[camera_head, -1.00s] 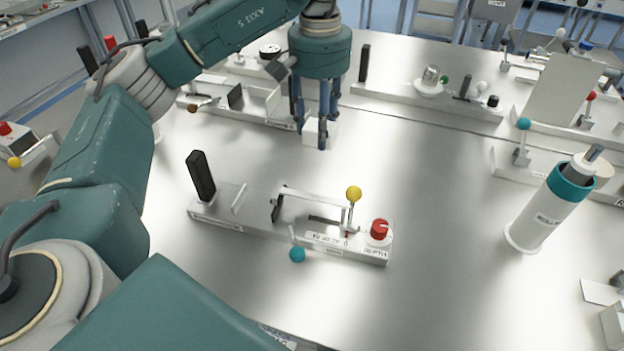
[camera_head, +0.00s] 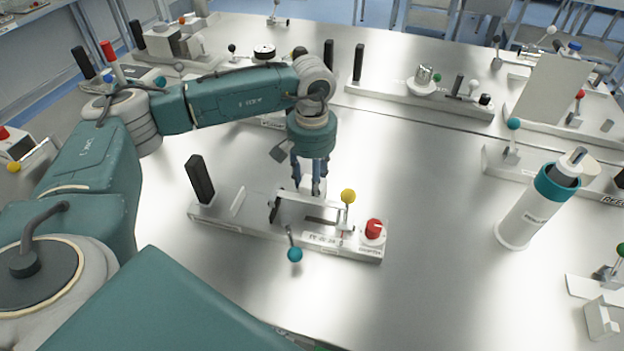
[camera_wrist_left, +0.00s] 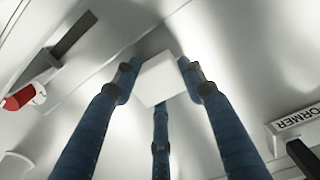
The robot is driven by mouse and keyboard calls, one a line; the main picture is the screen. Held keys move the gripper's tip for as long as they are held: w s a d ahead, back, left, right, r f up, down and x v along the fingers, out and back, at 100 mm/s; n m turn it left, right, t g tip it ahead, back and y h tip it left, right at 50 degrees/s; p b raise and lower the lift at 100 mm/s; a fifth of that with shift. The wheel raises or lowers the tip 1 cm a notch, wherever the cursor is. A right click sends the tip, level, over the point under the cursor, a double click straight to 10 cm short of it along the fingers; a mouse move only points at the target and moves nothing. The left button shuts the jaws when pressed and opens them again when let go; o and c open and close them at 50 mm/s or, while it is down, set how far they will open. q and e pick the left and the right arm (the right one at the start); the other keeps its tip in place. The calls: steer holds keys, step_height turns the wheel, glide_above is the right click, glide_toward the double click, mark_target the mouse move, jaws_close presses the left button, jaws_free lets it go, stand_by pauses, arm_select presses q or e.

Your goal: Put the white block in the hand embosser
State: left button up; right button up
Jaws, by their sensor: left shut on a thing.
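My left gripper (camera_head: 309,187) is shut on the white block (camera_wrist_left: 158,78), which sits between its blue fingers in the left wrist view. In the head view the block is small and mostly covered by the fingers. The gripper points down just behind the near bench device (camera_head: 225,215), near the middle of its back edge. That device has a black upright handle, a bracket-like frame, a yellow ball knob, a teal ball lever and a red dial. Its label is too small to read, so I cannot confirm it is the hand embosser. My right gripper is not in view.
A white bottle with a teal collar (camera_head: 530,215) stands on the right of the metal table (camera_head: 420,250). Other devices (camera_head: 415,100) with levers and knobs line the back and right. The table between the near device and the bottle is clear.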

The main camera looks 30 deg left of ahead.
arm_select(q)
steer(key=shift+f, duration=0.1)
steer(key=o, duration=1.2)
